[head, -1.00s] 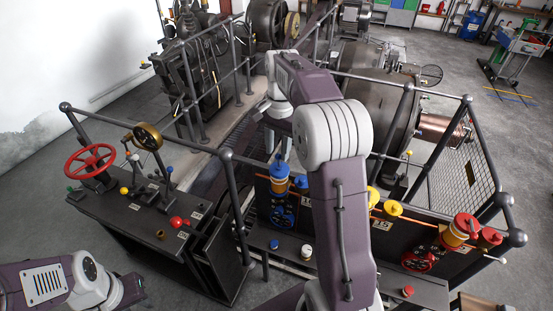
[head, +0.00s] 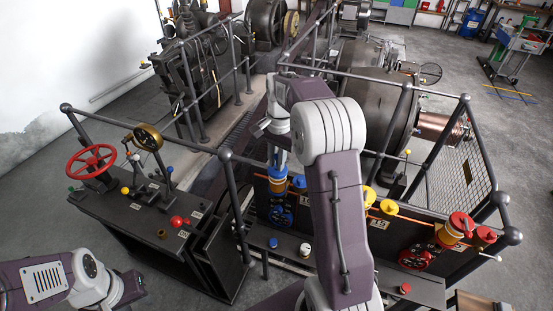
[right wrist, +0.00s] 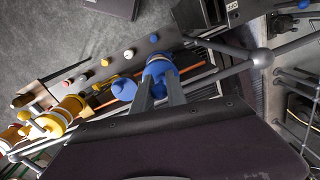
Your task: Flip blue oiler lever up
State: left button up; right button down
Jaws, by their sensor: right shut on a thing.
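The blue oiler (head: 278,184) stands on the dark panel rail, with a blue top and an amber glass band. My right gripper (head: 277,156) points down onto its top. In the right wrist view, the two fingers (right wrist: 160,88) are closed on the blue part at the oiler's top (right wrist: 158,68). The lever's exact angle is hidden by the fingers. My left gripper (head: 128,287) is at the lower left, far from the oiler; its jaws are not clear.
A smaller blue cap (head: 299,182) sits close beside the oiler. Yellow oiler parts (head: 369,194) and a red oiler (head: 460,226) stand farther right along the panel. A dark railing post (head: 228,185) stands to the left. A red handwheel (head: 91,161) is on the left console.

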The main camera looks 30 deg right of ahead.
jog(key=shift+w+d+r+g+y+p, duration=0.4)
jog(key=shift+g+y+p, duration=0.3)
jog(key=shift+p, duration=2.55)
jog(key=shift+s, duration=0.1)
jog(key=shift+a+f, duration=0.1)
jog(key=shift+f, duration=0.15)
jog(key=c, duration=1.5)
grip_release()
jog(key=shift+o, duration=0.6)
jog(key=shift+f, duration=0.1)
